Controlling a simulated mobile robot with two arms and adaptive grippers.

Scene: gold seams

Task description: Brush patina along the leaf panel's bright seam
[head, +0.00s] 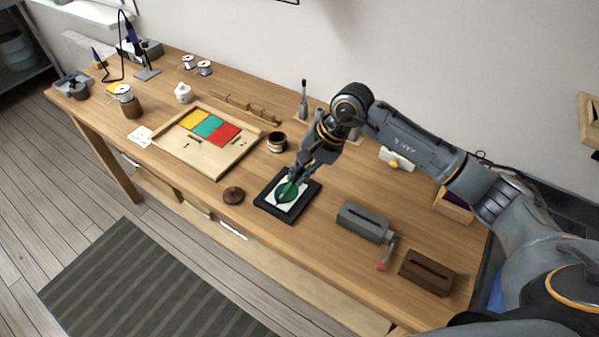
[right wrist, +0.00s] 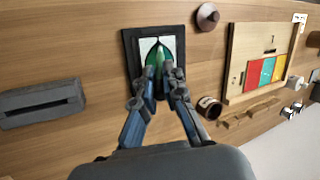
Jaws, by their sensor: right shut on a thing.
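The leaf panel (head: 286,194) is a green leaf shape on a white card, lying in a black square tray (head: 262,203) on the bench. The green leaf also shows in the right wrist view (right wrist: 158,50), inside the black tray (right wrist: 130,62). My right gripper (head: 294,178) is low over the leaf and shut on a slim thing, seemingly the brush, mostly hidden by the fingers. In the right wrist view my right gripper (right wrist: 160,82) covers the leaf's lower part, so I cannot tell whether the tip touches the seam. My left gripper is not in view.
An open dark jar (head: 277,142) stands behind the tray, and a round brown lid (head: 233,195) lies left of it. A wooden board with coloured panels (head: 238,150) is farther left. A grey cranked device (head: 364,222) and a slotted brown block (head: 427,273) stand right.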

